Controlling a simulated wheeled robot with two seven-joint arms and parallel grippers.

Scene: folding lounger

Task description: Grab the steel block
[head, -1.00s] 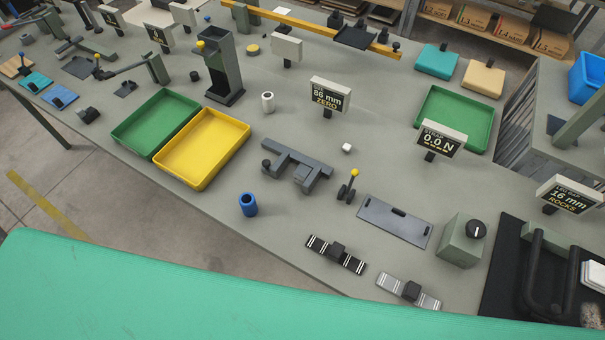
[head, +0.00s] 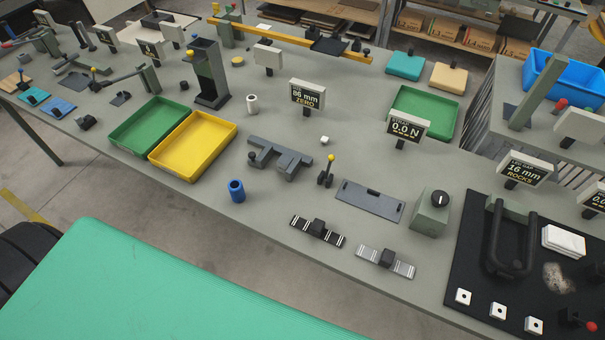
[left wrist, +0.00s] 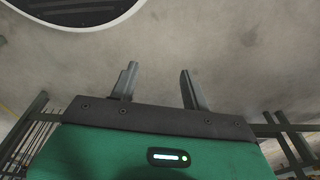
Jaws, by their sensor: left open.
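No object in view is clearly marked as the steel block. A small pale cube (head: 324,140) lies in the middle of the grey bench, behind a dark grey slotted fixture (head: 279,157). I cannot tell whether either is steel. My left gripper (left wrist: 158,69) shows only in the left wrist view. Its two dark fingers are apart with nothing between them, over bare concrete floor. It is away from the bench objects. My right gripper is in neither view.
The grey bench (head: 215,222) holds a green tray (head: 127,138), a yellow tray (head: 172,168), a blue cup (head: 236,191), a grey slotted plate (head: 370,206) and a black mat (head: 462,262). A large green surface (head: 150,290) fills the front left; I cannot tell what it belongs to.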

